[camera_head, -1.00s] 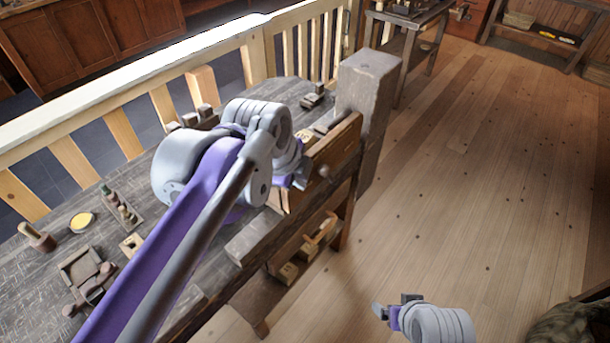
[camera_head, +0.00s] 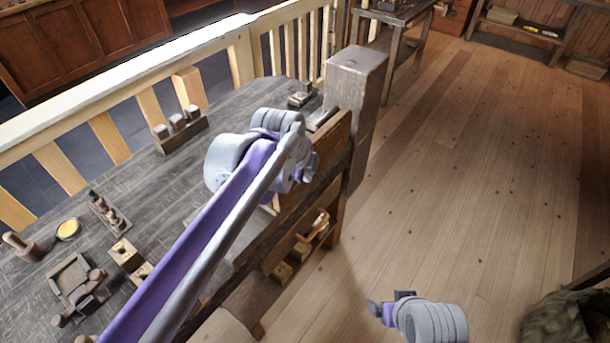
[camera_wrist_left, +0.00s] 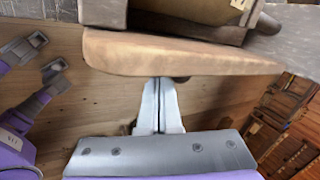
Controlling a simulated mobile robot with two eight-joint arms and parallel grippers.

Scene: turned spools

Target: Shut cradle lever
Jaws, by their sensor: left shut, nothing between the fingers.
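My left gripper (camera_wrist_left: 160,105) is shut and empty in the left wrist view. Its fingertips are at the lower edge of a brown wooden bar (camera_wrist_left: 150,55) with a rounded left end; whether they touch it I cannot tell. The bar may be the cradle lever, but I cannot be sure. Above it is a dark wooden part with a tan block (camera_wrist_left: 238,10) and small metal pieces. In the head view my left arm hides most of this spot beside the bench's front board (camera_head: 335,140). My right gripper (camera_head: 388,305) hangs over the floor, its fingers apart in the wrist view (camera_wrist_left: 38,58).
The grey workbench (camera_head: 160,185) carries a rack of blocks (camera_head: 180,132), a yellow-topped dish (camera_head: 68,229), a mallet-like tool (camera_head: 22,245) and a dark tray (camera_head: 72,275). A thick post (camera_head: 355,85) stands at its far end.

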